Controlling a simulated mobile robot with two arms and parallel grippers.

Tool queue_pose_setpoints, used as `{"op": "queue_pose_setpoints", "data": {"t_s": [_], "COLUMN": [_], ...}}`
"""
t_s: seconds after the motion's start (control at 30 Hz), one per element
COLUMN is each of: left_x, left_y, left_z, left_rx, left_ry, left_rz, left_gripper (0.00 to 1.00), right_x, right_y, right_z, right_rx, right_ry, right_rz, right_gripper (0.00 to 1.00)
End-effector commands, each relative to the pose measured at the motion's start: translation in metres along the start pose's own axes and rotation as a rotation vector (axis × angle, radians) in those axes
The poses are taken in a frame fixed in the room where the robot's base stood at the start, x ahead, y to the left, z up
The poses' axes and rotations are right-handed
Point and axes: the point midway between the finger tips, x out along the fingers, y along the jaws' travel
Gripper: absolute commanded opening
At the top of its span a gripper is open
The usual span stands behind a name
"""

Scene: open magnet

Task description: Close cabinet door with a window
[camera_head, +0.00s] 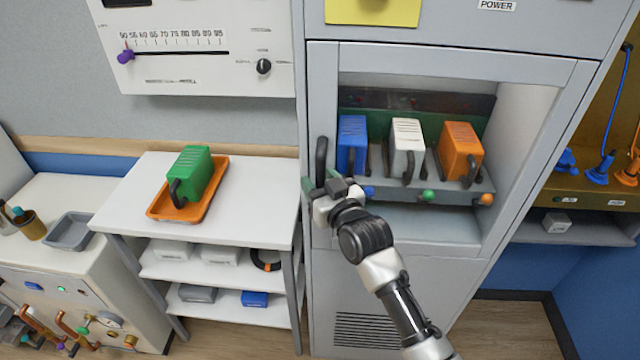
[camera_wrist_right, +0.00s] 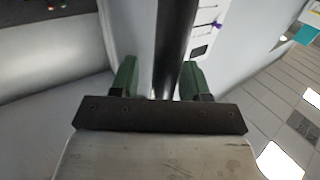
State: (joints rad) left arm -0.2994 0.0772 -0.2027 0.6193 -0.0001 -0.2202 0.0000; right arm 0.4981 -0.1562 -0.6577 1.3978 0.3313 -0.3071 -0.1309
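The cabinet door with a window (camera_head: 460,62) is a grey framed panel on the tall cabinet in the head view. It looks flush or nearly flush with the cabinet front; I cannot tell if a small gap remains. Its black vertical handle (camera_head: 321,158) is on the left side of the door. My right gripper (camera_head: 322,188) is at the lower part of this handle. In the right wrist view, the green fingers (camera_wrist_right: 160,80) stand apart on either side of the black handle bar (camera_wrist_right: 172,45), with a gap visible at the left finger. My left gripper is not in view.
Behind the window are blue (camera_head: 352,145), white (camera_head: 407,147) and orange (camera_head: 461,150) modules. Left of the cabinet, a white shelf unit (camera_head: 125,205) holds a green module (camera_head: 190,172) on an orange tray (camera_head: 160,208). Wood floor shows in front.

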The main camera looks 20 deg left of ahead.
Motion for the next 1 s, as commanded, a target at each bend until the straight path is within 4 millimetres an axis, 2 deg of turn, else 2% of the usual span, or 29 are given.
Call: {"op": "queue_pose_setpoints", "data": {"t_s": [0.37,0.47,0.8,1.0], "left_x": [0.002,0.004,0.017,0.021], "left_y": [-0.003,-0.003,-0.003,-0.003], "left_z": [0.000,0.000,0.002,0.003], "left_rx": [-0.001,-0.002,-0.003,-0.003], "left_ry": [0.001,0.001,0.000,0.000], "left_rz": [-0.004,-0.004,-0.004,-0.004], "left_gripper": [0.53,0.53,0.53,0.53], "right_x": [-0.006,-0.017,-0.077,-0.101], "right_y": [0.001,0.001,0.001,0.001], "right_z": [0.004,0.005,0.005,0.003], "right_rx": [0.001,0.001,0.001,0.000], "right_ry": [-0.006,-0.005,-0.005,-0.004], "right_rz": [0.001,0.001,0.001,0.001], "right_gripper": [0.48,0.48,0.48,0.48]}}
